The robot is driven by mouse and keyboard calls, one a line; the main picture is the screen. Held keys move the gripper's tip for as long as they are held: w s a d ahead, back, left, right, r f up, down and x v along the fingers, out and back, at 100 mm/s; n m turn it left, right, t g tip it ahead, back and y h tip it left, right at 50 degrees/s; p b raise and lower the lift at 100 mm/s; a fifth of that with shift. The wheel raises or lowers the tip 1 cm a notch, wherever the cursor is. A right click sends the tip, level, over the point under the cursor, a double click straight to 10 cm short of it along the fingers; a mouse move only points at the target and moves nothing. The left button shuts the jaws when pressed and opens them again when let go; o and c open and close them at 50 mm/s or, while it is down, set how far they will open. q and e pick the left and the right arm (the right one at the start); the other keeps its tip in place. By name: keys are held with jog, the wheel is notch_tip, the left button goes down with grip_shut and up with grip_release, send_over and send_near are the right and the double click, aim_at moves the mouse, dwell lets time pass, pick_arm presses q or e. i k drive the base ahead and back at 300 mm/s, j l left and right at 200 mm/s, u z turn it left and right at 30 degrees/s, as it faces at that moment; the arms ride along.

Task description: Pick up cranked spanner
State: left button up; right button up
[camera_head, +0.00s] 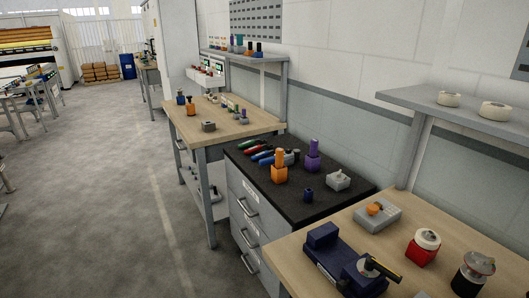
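Neither of my grippers is in view. I cannot firmly tell which thing is the cranked spanner. A dark, bar-like piece with a yellow edge (382,267) lies tilted over a dark blue machine block (328,254) on the near wooden bench, at the lower right. A silver round part shows under its left end. Several elongated tools in green, red and blue (264,153) lie in a row on the black-topped cabinet, too small to tell apart.
The black cabinet top (262,193) also holds orange (279,170) and purple (312,158) upright tools.

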aim_at(259, 155)
jog(key=i+j+z, duration=0.1)
jog(key=i+j, duration=0.25)
jog(key=i+j+z, duration=0.15)
jog(key=i+j, duration=0.2)
jog(key=i+j+z, duration=0.1)
jog(key=i+j, duration=0.2)
jog(key=j, duration=0.25)
jog(key=i+j+z, duration=0.1)
jog(key=i+j, duration=0.2)
jog(key=j, duration=0.2)
jog(key=i+j+z, duration=0.15)
jog(key=j, duration=0.35)
jog(key=i+j+z, duration=0.1)
jog(key=i+j, duration=0.25)
jog(key=j, duration=0.2)
jog(key=i+j+z, duration=0.15)
jog(key=j, duration=0.4)
jog(key=i+j+z, duration=0.1)
jog(key=i+j, duration=0.2)
jog(key=j, duration=0.3)
